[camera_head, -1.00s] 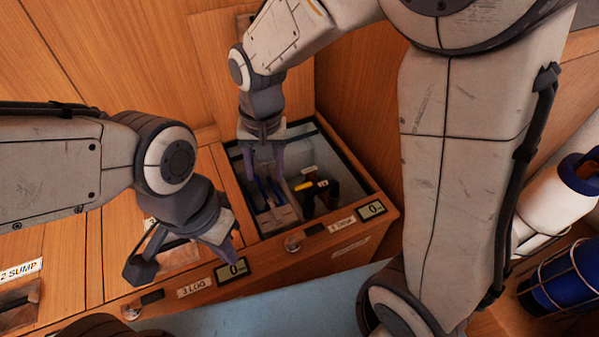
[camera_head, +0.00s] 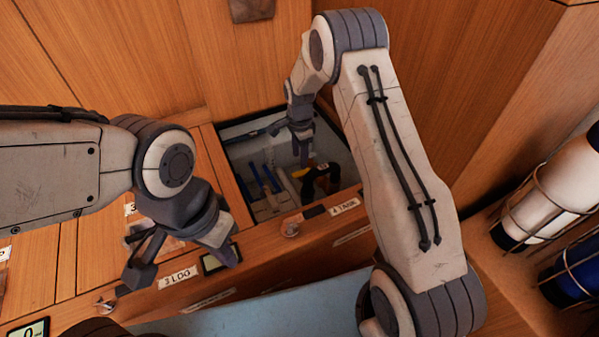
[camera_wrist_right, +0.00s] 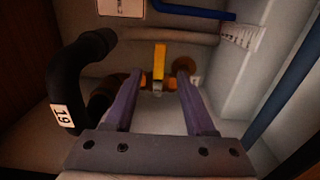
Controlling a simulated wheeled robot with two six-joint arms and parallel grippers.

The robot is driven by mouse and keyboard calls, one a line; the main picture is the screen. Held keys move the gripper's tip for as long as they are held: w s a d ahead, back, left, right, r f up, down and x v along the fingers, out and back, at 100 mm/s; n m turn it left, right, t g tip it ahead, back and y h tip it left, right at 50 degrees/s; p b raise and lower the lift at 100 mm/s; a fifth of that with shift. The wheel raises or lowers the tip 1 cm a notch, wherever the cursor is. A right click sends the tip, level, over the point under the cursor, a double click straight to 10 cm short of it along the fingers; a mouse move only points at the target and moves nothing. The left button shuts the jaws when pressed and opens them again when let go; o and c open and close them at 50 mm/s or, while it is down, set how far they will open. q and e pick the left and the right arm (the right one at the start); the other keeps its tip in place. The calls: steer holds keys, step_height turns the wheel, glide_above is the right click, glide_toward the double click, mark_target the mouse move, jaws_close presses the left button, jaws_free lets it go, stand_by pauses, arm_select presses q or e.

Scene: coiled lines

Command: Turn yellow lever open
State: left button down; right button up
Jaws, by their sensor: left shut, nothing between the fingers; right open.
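The yellow lever (camera_wrist_right: 159,62) stands on a brass-coloured valve fitting (camera_wrist_right: 130,84) inside the open floor compartment. In the right wrist view it lies between the lines of my right fingers, beyond their tips; I cannot tell how far apart they are. In the head view the lever (camera_head: 300,172) shows as a small yellow piece just below my right gripper (camera_head: 304,158). My right gripper is open and empty, pointing down into the compartment. My left gripper (camera_head: 226,254) is shut and empty above the panel by the "3 LOG" label.
A black hose (camera_wrist_right: 75,75) tagged "19" curves beside the valve on the left. Blue pipes (camera_head: 265,178) run at the compartment's left. The compartment's front wooden edge (camera_head: 318,212) carries a "4 TANK" label. Caged bottles (camera_head: 545,195) stand at far right.

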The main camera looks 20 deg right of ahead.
mark_target(300, 173)
step_height(300, 173, down, 6)
steer(key=b, duration=0.3)
jaws_close()
stand_by(1.3)
